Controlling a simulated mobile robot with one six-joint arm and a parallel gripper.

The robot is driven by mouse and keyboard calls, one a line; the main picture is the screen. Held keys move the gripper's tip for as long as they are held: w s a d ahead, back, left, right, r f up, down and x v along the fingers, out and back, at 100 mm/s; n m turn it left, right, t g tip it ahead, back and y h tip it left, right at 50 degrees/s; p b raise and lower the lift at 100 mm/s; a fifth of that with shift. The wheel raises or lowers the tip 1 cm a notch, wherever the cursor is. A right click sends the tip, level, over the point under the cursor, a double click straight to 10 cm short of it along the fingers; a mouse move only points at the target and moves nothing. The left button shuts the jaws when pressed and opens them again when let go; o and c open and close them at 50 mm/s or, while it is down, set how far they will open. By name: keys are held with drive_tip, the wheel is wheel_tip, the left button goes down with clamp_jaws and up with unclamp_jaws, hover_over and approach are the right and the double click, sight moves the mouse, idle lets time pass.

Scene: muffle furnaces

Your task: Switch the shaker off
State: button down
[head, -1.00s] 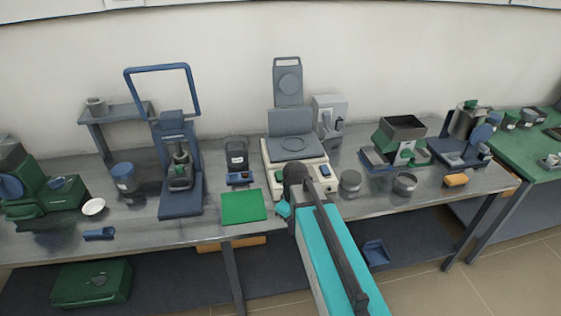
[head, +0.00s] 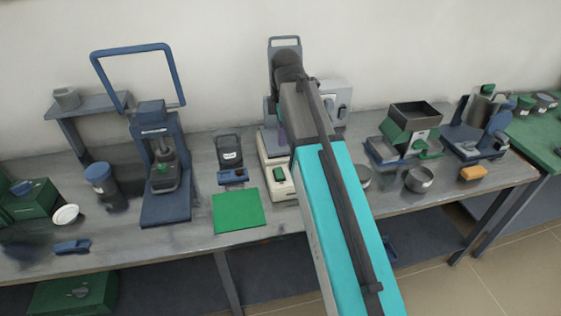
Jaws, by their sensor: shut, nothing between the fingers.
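A cream-based machine (head: 268,175) stands at the middle of the bench. I take it to be the shaker, though no label can be read. A green rocker switch (head: 279,175) shows on the left of its front.
A green mat (head: 239,211) lies in front left of the machine. A small dark device (head: 230,158) stands behind the mat. A blue stand (head: 163,206) is further left. A metal bowl (head: 419,180) and a green hopper machine (head: 413,118) stand right of my arm.

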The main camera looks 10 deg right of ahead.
sight(280, 170)
drive_tip(key=shift+w+a+r+n, duration=0.1)
drive_tip(key=shift+w+r+n, duration=0.2)
drive_tip(key=shift+w+r, duration=0.2)
drive_tip(key=shift+s, duration=0.1)
drive_tip(key=shift+f, duration=0.2)
drive_tip(key=shift+w+f+p, duration=0.35)
drive_tip(key=shift+f+p, duration=0.2)
drive_tip(key=shift+f, duration=1.7)
drive_tip(key=shift+w+f+p, duration=0.3)
drive_tip(key=shift+f+p, duration=0.25)
drive_tip(key=shift+f, duration=1.75)
drive_tip(key=shift+w+f+p, duration=0.35)
drive_tip(key=shift+f+p, duration=0.2)
drive_tip(key=shift+f, duration=1.7)
drive_tip(key=shift+w, duration=0.15)
drive_tip(key=shift+w+f+g+p, duration=0.15)
drive_tip(key=shift+g+p, duration=0.25)
drive_tip(key=shift+p, duration=0.05)
drive_tip(key=shift+s+f, duration=0.2)
drive_tip(key=shift+s, duration=0.15)
